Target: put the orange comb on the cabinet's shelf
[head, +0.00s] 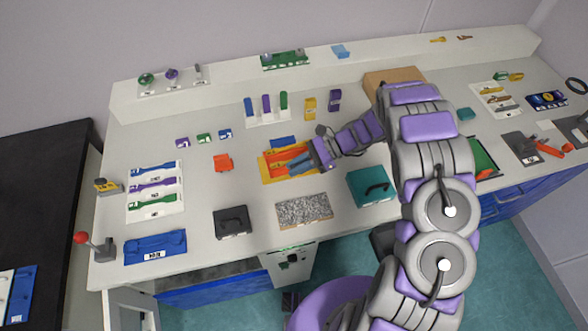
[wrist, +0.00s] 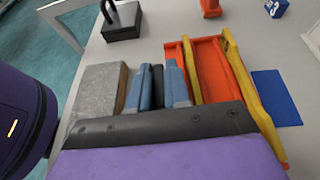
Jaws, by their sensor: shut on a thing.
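I cannot tell whether the comb is lifted. The cabinet (head: 215,272) is under the bench at the front left, with a white door (head: 133,309) swung out. Its shelf is mostly hidden by the benchtop.
A speckled grey block (head: 304,210), a black box (head: 233,221) and a teal box (head: 371,186) stand near the bench's front edge. A red-knobbed lever (head: 95,245) is at the left corner. A purple stool (head: 330,302) stands in front of the bench.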

